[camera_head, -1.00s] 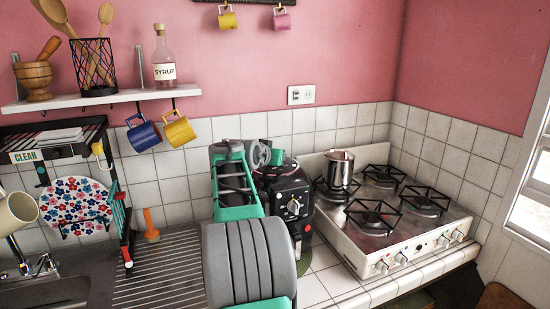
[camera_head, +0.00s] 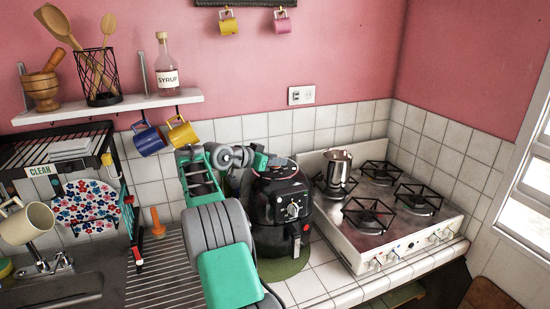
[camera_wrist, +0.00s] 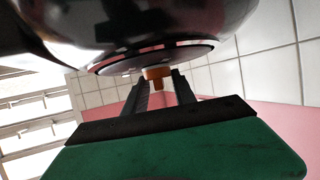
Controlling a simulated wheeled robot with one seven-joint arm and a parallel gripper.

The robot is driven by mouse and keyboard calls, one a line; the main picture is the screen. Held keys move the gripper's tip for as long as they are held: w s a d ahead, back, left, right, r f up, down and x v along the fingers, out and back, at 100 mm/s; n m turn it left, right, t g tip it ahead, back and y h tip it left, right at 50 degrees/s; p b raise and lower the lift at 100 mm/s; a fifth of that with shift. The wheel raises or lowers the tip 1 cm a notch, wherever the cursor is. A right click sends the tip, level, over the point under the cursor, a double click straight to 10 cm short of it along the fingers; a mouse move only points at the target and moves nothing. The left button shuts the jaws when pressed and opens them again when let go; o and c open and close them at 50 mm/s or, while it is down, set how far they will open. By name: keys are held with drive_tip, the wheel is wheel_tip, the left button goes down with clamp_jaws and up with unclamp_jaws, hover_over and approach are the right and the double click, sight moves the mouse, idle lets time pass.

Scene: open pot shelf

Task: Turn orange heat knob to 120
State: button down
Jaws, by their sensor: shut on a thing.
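The orange heat knob (camera_wrist: 155,73) shows in the wrist view, small, on the underside as pictured of a glossy dark round body. My gripper (camera_wrist: 161,82) has its two dark fingers on either side of it, shut on it. In the head view, the black air fryer (camera_head: 268,212) stands on the counter, with a pale dial (camera_head: 292,209) on its front. My arm reaches to the fryer's back left top edge. The orange knob and my fingertips are hidden there, and I cannot read the knob's setting.
A white stove (camera_head: 358,240) with several burners stands to the right, a metal pot (camera_head: 338,168) on it. Blue (camera_head: 148,138) and yellow (camera_head: 182,132) mugs hang under the shelf (camera_head: 110,107) above my arm. A dish rack (camera_head: 60,150) and sink are left.

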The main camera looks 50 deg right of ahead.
drive_tip(key=c, duration=1.2)
unclamp_jaws()
drive_tip(key=shift+d, duration=0.1)
drive_tip(key=b+v, duration=0.2)
drive_tip(key=v, duration=0.4)
drive_tip(key=shift+w+a, duration=0.15)
drive_tip(key=shift+a, duration=0.25)
drive_tip(key=shift+a+r, duration=0.35)
drive_tip(key=shift+a, duration=0.15)
